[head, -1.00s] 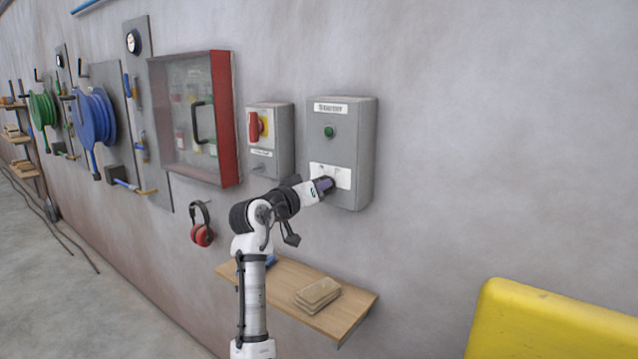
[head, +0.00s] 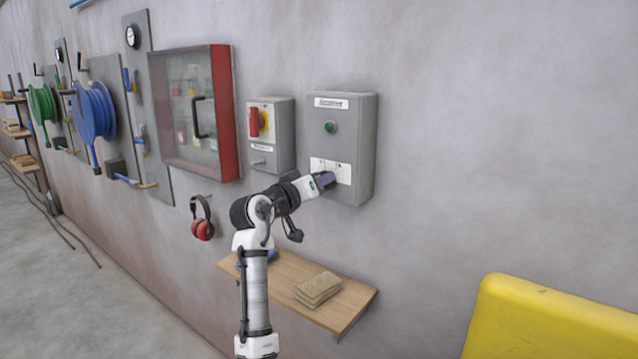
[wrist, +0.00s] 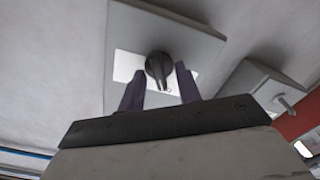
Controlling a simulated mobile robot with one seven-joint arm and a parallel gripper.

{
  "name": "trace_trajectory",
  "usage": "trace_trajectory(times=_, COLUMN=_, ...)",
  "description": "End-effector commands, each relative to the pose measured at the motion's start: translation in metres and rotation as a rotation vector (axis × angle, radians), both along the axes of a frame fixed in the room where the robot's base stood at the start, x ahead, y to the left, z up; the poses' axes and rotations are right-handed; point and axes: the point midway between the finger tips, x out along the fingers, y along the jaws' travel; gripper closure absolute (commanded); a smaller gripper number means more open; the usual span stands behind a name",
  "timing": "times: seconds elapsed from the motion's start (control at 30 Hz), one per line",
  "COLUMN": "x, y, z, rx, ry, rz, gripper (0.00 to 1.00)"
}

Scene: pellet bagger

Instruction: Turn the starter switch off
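The starter box (head: 358,150) is a grey wall box with a label on top, a green button or lamp (head: 330,127) and a white plate (head: 345,172) low on its face. In the wrist view a black rotary switch knob (wrist: 159,68) sits on the white plate (wrist: 127,66). My gripper (wrist: 159,82) is open, with one dark finger on each side of the knob's lower end. I cannot tell whether the fingers touch it. In the head view my gripper (head: 328,180) is at the plate and hides the knob.
Left of the starter box is a smaller grey box with a red-and-yellow switch (head: 257,123). Further left is a red-framed glass cabinet (head: 190,115). Red ear defenders (head: 202,222) hang below. A wooden shelf (head: 340,312) and a yellow object (head: 550,320) are lower down.

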Motion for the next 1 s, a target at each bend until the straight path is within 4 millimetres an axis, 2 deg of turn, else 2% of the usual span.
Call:
trace_trajectory(times=0.23, x=-0.001, y=0.001, z=0.0, rx=0.001, ry=-0.003, rz=0.001, gripper=0.66)
trace_trajectory(times=0.37, x=-0.01, y=0.008, z=-0.001, rx=-0.001, ry=-0.003, rz=0.002, gripper=0.66)
trace_trajectory(times=0.8, x=-0.086, y=0.064, z=-0.002, rx=0.001, ry=-0.004, rz=0.004, gripper=0.66)
trace_trajectory(times=1.0, x=-0.107, y=0.078, z=0.0, rx=0.0, ry=-0.003, rz=0.002, gripper=0.66)
